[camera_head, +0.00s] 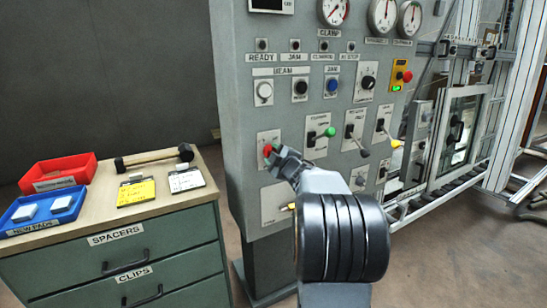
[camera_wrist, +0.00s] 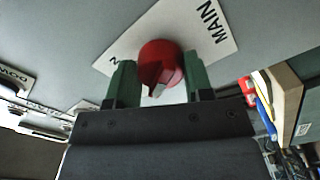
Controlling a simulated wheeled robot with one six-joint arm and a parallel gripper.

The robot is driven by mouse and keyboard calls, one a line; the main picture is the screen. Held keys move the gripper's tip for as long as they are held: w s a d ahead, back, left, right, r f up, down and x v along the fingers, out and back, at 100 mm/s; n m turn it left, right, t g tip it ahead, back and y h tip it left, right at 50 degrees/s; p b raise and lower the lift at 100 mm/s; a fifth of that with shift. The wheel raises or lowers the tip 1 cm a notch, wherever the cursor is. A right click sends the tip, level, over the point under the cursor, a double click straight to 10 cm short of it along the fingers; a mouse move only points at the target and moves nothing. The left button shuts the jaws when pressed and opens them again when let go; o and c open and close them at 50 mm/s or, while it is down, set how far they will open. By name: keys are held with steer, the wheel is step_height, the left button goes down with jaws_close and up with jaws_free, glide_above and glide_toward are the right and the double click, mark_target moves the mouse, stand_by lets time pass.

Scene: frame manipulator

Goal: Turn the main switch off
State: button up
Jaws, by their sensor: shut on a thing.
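The main switch is a red rotary knob on a white plate marked "MAIN" (camera_wrist: 208,24). In the wrist view the red knob (camera_wrist: 160,62) sits between the two green fingers of my gripper (camera_wrist: 158,82), which is shut on it. A pale pointer shows on the knob's near side. In the head view the red knob (camera_head: 267,150) is at the lower left of the grey control panel (camera_head: 240,90), and my gripper (camera_head: 272,157) reaches it from the right. My arm hides part of the lower panel.
A green drawer cabinet (camera_head: 110,265) at left carries a red bin (camera_head: 58,172), a blue bin (camera_head: 43,210) and a mallet (camera_head: 152,157).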

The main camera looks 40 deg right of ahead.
steer(key=shift+r, duration=0.1)
steer(key=o, duration=0.9)
steer(key=shift+s, duration=0.1)
steer(key=s, duration=0.4)
steer(key=s+a+p, duration=0.1)
steer(key=s, duration=0.4)
steer(key=s+a, duration=0.1)
steer(key=s, duration=0.3)
steer(key=shift+s, duration=0.2)
steer(key=w+a+r+m+g+h+p, duration=0.1)
steer(key=a+r+m+g+h+p, duration=0.2)
steer(key=a+r+m+g+p, duration=0.55)
steer(key=s+a+g+y+p, duration=0.1)
steer(key=s+a+y+p, duration=0.1)
steer(key=s+a+p, duration=0.2)
steer(key=s+a+m+g+y+p, duration=0.1)
steer(key=s+a+g+p, duration=0.1)
steer(key=s+a+p, duration=0.2)
steer(key=s+a+f+m+g+y+p, duration=0.1)
steer(key=s+a+p, duration=0.3)
steer(key=a, duration=0.4)
steer(key=shift+a+g+y+p, duration=0.35)
steer(key=shift+g+y+p, duration=0.25)
steer(key=shift+g+y, duration=0.2)
